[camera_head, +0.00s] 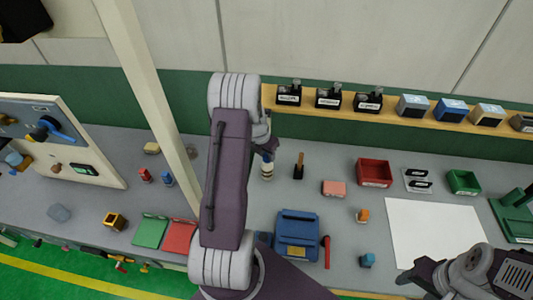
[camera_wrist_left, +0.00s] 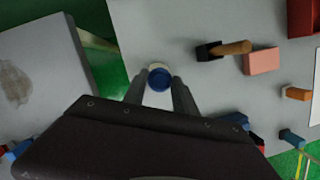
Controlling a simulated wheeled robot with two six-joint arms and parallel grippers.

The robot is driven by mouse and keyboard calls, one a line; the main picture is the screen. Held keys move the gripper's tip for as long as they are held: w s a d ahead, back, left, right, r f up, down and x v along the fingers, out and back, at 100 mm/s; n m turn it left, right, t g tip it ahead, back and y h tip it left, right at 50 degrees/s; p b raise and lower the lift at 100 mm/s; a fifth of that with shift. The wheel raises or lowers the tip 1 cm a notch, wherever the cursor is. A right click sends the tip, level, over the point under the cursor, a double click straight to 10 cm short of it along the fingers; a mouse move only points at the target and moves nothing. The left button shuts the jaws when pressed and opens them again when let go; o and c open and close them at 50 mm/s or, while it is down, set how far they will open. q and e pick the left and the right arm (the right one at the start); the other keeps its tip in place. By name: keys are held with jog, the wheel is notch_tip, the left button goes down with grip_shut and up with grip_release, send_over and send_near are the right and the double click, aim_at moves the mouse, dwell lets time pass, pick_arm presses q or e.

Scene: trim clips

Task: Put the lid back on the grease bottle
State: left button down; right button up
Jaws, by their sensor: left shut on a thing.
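The grease bottle (camera_head: 267,171) is a small pale upright bottle with a bluish band, standing on the grey bench in the head view. My left gripper (camera_head: 268,150) is directly above it, its fingers partly hidden by my arm. In the left wrist view, my left gripper (camera_wrist_left: 160,79) is shut on a round blue lid (camera_wrist_left: 160,80). A pale rim shows just behind the lid. I cannot tell whether the lid touches the bottle's top. My right gripper (camera_head: 408,277) is low at the right, away from the bottle; its jaw opening is unclear.
A blue case (camera_head: 297,233) lies in front. A red bin (camera_head: 374,172) and a white sheet (camera_head: 432,232) are farther right. A yellow shelf (camera_head: 390,113) runs behind.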

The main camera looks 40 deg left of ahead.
dwell(0.4)
pick_arm(q)
jog(key=shift+p, duration=0.35)
jog(key=c, duration=0.9)
grip_release()
jog(key=shift+o, duration=0.2)
jog(key=o, duration=0.4)
jog(key=shift+r, duration=0.1)
notch_tip(320, 180, up, 7)
jog(key=p, duration=0.8)
